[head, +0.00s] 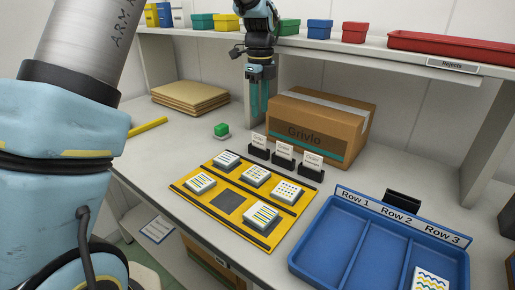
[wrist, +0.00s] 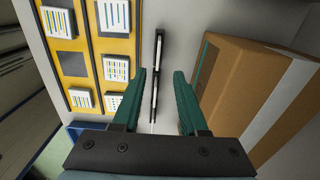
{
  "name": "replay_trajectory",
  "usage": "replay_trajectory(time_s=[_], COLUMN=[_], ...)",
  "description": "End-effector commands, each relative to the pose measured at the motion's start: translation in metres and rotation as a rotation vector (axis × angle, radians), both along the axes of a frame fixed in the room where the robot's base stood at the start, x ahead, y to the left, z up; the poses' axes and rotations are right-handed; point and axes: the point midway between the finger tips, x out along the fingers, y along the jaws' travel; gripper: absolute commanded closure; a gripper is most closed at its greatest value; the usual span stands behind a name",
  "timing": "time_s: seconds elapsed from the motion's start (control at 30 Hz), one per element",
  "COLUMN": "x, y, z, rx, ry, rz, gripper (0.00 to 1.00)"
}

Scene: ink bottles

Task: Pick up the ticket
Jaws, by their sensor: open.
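Three white tickets with small print stand upright in black holders behind the yellow board: a left one (head: 259,140), a middle one (head: 285,150) and a right one (head: 312,160). The print is too small to read fully. In the wrist view the tickets and holders show edge-on as a thin black and white line (wrist: 157,75). My gripper (head: 260,112) points down and is open and empty, above and behind the tickets in the head view. In the wrist view its teal fingers (wrist: 160,75) lie on either side of that line, apart from it.
A cardboard box (head: 318,125) stands close beside the tickets, right of my fingers in the wrist view. The yellow board (head: 270,238) holds several patterned blocks. A shelf (head: 375,52) runs behind.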

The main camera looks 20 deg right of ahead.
Motion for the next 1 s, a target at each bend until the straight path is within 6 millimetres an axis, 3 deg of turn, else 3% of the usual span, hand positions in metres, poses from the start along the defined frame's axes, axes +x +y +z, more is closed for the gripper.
replay_trajectory(time_s=[0.2,0.53,0.8,1.0], x=[0.000,-0.001,-0.002,-0.001], y=[0.001,0.002,0.003,0.003], z=[-0.033,-0.061,-0.098,-0.104], rx=[0.004,0.003,0.002,-0.001], ry=[0.002,0.002,0.002,0.000], rz=[-0.003,-0.001,0.001,0.000], gripper=[0.57,0.57,0.57,0.57])
